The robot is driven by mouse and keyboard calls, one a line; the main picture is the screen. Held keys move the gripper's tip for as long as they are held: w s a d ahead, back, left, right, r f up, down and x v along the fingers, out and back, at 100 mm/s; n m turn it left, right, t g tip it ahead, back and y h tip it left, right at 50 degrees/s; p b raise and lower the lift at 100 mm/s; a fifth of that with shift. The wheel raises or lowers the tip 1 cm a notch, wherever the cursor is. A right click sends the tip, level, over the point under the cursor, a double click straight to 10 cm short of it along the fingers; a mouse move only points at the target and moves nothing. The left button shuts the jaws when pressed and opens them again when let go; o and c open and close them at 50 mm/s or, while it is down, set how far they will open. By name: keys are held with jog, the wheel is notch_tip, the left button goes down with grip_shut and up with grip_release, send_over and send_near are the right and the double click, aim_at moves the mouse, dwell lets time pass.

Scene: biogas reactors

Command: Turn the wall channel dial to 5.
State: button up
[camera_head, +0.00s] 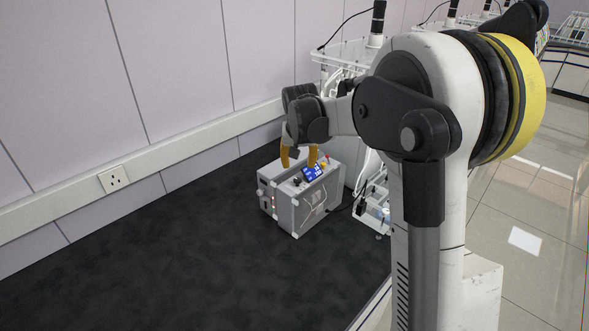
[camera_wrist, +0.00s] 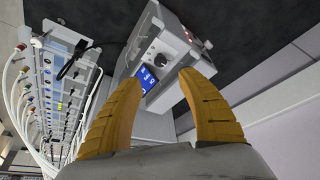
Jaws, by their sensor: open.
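A grey control box (camera_head: 292,214) stands on the dark bench top; it also shows in the wrist view (camera_wrist: 181,20). A lit blue screen (camera_head: 312,172) is on its top, also seen in the wrist view (camera_wrist: 146,79). Small dark knobs (camera_head: 297,181) sit by the screen. I cannot tell which of them, if any, is the wall channel dial, and no setting is readable. My gripper (camera_head: 299,158) is above the box with its yellow fingers spread apart. In the wrist view the fingers (camera_wrist: 160,80) are apart with nothing between them, reaching toward the box's screen side.
A white rack with tubes and bottles (camera_wrist: 60,90) stands beside the box. A wall socket (camera_head: 113,179) is on the pale wall rail at left. The dark bench top (camera_head: 170,265) left of the box is clear. A tiled floor (camera_head: 525,240) lies at right.

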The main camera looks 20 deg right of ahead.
aim_at(298, 180)
jog(key=b+x, duration=0.2)
jog(key=x, duration=0.8)
jog(key=shift+a+f, duration=0.1)
grip_shut()
